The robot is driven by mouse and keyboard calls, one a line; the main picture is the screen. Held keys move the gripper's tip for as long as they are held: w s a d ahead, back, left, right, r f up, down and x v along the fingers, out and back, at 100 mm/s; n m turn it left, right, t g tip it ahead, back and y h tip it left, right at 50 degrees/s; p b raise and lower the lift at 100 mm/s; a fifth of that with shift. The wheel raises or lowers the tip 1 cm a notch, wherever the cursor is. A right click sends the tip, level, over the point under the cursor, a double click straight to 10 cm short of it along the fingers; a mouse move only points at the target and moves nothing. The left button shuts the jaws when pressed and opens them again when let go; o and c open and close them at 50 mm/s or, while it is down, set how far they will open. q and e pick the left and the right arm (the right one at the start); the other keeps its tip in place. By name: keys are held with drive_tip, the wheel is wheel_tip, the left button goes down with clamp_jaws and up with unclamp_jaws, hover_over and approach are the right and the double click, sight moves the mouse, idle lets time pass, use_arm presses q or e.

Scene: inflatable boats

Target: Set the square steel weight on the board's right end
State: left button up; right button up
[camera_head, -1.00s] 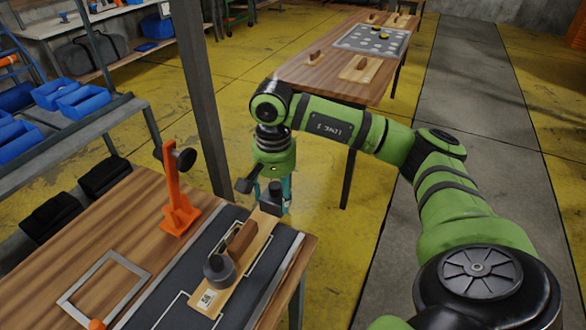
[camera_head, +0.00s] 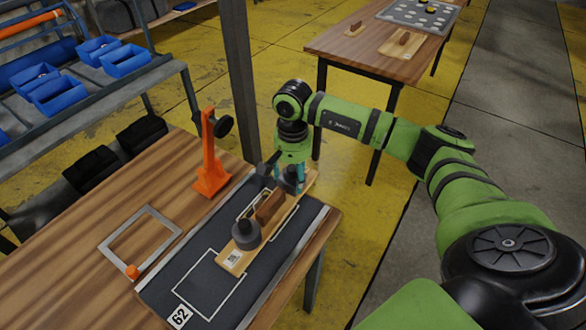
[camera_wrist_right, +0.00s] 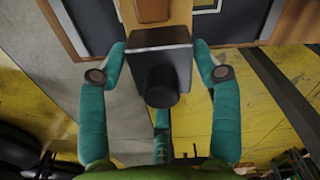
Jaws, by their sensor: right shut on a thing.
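The wooden board (camera_head: 232,261) lies on the dark mat on the near table. A brown block (camera_head: 270,207) stands on its middle, and a dark round weight (camera_head: 246,233) sits near its nearer left end. My right gripper (camera_head: 288,182) is at the board's far right end with its teal fingers shut on the dark square steel weight (camera_wrist_right: 163,55). In the right wrist view the weight, with its round knob, is between the fingertips and overlaps the board's end (camera_wrist_right: 181,15). I cannot tell whether it touches the board. My left gripper is not in view.
The dark mat (camera_head: 175,285) carries white outlines and a label 62. An orange stand (camera_head: 211,165) and a grey square frame (camera_head: 112,246) are on the table (camera_head: 60,260) left of it. A grey post (camera_head: 238,80) rises behind. Another table (camera_head: 345,45) stands farther back.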

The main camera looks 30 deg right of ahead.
sight(293, 167)
drive_tip(key=shift+r, duration=0.1)
drive_tip(key=o, duration=1.7)
drive_tip(key=shift+s, duration=0.1)
drive_tip(key=shift+r, duration=0.1)
wheel_tip(293, 167, up, 12)
drive_tip(key=shift+f+b, duration=0.1)
drive_tip(key=shift+b, duration=0.9)
